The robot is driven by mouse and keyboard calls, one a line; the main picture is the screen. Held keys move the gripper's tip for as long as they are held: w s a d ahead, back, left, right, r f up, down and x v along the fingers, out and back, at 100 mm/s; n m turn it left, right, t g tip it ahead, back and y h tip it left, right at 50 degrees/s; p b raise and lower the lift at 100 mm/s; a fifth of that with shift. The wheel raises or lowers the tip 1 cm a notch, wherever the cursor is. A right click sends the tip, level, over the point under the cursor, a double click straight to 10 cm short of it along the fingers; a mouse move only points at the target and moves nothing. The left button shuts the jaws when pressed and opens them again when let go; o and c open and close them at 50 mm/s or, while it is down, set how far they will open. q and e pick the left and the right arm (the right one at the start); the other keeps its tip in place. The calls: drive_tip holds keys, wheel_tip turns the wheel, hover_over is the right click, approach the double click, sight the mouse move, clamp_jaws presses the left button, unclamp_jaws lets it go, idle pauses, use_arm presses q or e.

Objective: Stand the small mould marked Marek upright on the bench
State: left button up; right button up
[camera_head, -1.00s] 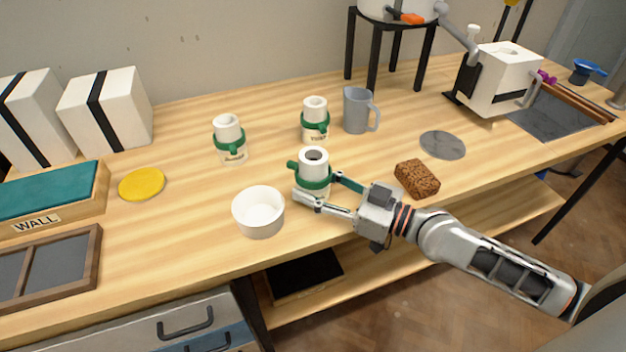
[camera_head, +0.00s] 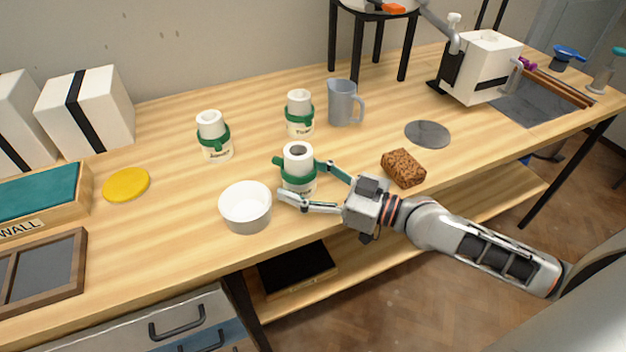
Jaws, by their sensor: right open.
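Three small white moulds with green bands stand upright on the bench (camera_head: 150,235). The front mould (camera_head: 298,158) has an open hollow top, and its label cannot be read. The left mould (camera_head: 213,135) and the back mould (camera_head: 299,112) carry labels too small to read surely, so I cannot tell which is marked Marek. My right gripper (camera_head: 302,182) is open around the front mould, one finger on its near left side, the other at its right. I cannot tell whether they touch it. My left gripper is not in view.
A white bowl (camera_head: 246,212) stands close left of the front mould. A brown sponge (camera_head: 404,169) lies to the right, with a grey disc (camera_head: 428,134) behind it. A grey jug (camera_head: 342,103) stands behind. A yellow disc (camera_head: 127,184) lies left; bench between it and the bowl is clear.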

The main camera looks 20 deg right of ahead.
drive_tip(key=v, duration=1)
drive_tip(key=shift+s+d, duration=0.2)
drive_tip(key=shift+s, duration=0.05)
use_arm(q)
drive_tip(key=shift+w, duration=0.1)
use_arm(e)
drive_tip(key=shift+s+d, duration=0.45)
drive_tip(key=shift+s, duration=0.05)
